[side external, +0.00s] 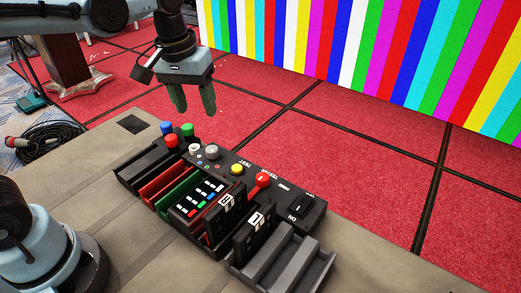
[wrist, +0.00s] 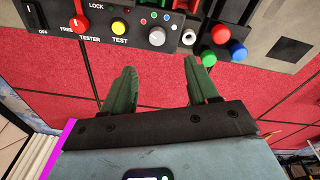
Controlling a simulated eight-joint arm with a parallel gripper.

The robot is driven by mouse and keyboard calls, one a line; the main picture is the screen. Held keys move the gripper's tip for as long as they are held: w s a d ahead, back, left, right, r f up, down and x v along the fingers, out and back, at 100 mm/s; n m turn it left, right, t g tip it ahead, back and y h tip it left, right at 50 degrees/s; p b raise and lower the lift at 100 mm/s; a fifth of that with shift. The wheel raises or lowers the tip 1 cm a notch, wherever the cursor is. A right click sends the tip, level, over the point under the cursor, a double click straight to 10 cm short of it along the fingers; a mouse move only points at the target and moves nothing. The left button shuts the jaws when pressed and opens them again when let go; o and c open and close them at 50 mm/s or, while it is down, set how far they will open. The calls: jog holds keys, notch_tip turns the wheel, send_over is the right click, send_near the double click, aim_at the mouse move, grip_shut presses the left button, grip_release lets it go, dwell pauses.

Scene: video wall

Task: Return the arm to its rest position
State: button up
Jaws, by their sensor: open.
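My gripper (side external: 194,98) hangs above the far side of the tester box, past the table's edge in the side view. Its two dark green fingers point down, stand apart and hold nothing. In the wrist view my gripper (wrist: 163,82) is also open, with red floor showing between the fingers. The black tester box (side external: 222,152) sits on the table below and carries a red knob (side external: 259,179), a yellow button (side external: 237,169) and a grey knob (side external: 211,152). The gripper touches none of these.
The brown table (side external: 110,215) holds the box, with modules in its slots and an empty grey rack (side external: 285,262) at the front. Red, blue and green pegs (side external: 187,129) stand at its far left corner. A striped video wall (side external: 370,50) stands behind. Red floor (side external: 340,150) is clear.

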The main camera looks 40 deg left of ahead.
jog(key=s+a+f+m+t, duration=0.2)
jog(key=s+f+m+t, duration=0.1)
jog(key=s+m+t, duration=0.1)
jog(key=shift+s+f+t, duration=0.35)
jog(key=shift+s+t, duration=0.45)
jog(key=shift+s, duration=0.45)
